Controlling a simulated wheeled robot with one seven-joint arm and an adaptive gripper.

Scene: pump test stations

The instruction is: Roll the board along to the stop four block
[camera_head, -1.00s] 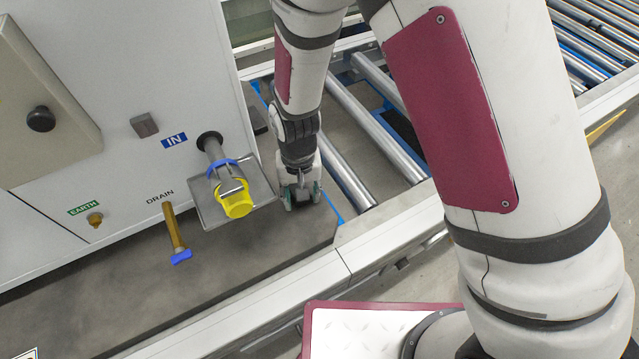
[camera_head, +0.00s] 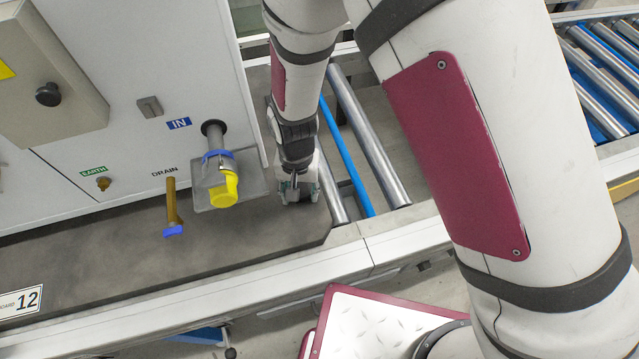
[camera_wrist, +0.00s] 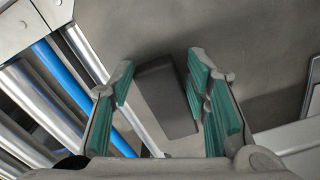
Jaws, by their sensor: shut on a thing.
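The board (camera_head: 130,245) is a dark grey slab on the roller line, with a "12" label (camera_head: 20,303) at its front left. It carries a white cabinet (camera_head: 120,60). My gripper (camera_head: 296,190) is low at the board's right end, right of the cabinet's IN pipe. In the wrist view the green-padded fingers (camera_wrist: 160,88) stand either side of a dark block (camera_wrist: 165,98) on the board's surface (camera_wrist: 265,60). They are shut on this block, though its left-side contact is unclear. My arm hides part of the board's end. I cannot pick out the stop four block.
Bare steel and blue rollers (camera_head: 368,130) lie right of the board, bordered by a pale rail (camera_head: 410,235). More rollers (camera_head: 598,75) lie at the upper right. The IN pipe's yellow cap (camera_head: 224,190) and the drain pipe (camera_head: 172,205) project from the cabinet near my gripper.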

